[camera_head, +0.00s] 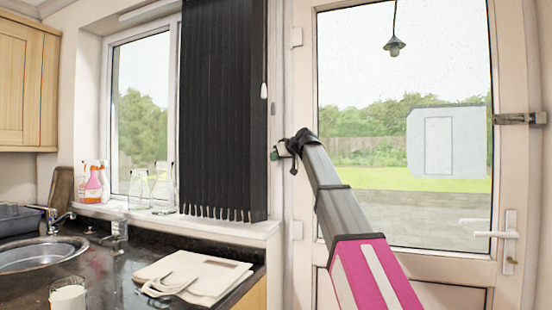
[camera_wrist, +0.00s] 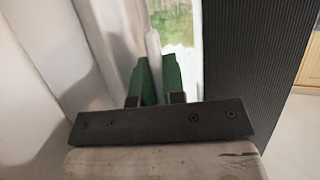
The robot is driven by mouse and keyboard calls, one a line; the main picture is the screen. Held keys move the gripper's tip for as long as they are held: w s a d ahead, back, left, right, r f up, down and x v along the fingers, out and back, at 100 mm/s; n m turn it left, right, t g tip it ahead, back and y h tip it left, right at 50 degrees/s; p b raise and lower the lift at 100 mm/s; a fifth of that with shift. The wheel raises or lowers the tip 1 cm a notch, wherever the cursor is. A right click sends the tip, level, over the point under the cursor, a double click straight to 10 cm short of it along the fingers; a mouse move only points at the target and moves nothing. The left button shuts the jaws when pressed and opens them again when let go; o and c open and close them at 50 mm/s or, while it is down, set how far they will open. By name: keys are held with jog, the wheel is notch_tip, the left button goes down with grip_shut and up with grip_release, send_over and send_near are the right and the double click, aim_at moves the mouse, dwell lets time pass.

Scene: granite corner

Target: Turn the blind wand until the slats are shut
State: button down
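Dark vertical blind slats (camera_head: 225,110) hang in front of the right part of the window. They also show as a dark ribbed surface in the wrist view (camera_wrist: 250,55). A thin wand or cord with a pale lower piece (camera_head: 264,91) hangs at the blind's right edge. My gripper (camera_head: 276,154) is just right of the blind, lower than that pale piece. In the wrist view its green fingers (camera_wrist: 158,75) stand close together, with a narrow gap. A pale upright rod (camera_wrist: 152,45) lines up with the gap; whether they grip it is unclear.
A glazed door (camera_head: 300,200) with a handle (camera_head: 497,234) is at the right. The sill (camera_head: 190,222) holds glass vessels (camera_head: 163,185) and spray bottles (camera_head: 95,185). A pale bag (camera_head: 190,275) lies on the dark counter near the sink (camera_head: 35,257).

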jog(key=shift+s+a+m+t+h, duration=0.1)
jog(key=shift+s+m+t+h, duration=0.05)
jog(key=shift+m+t+h, duration=1.25)
jog(key=shift+m+h, duration=0.7)
jog(key=c, duration=1.4)
grip_release()
jog(key=shift+w, duration=0.2)
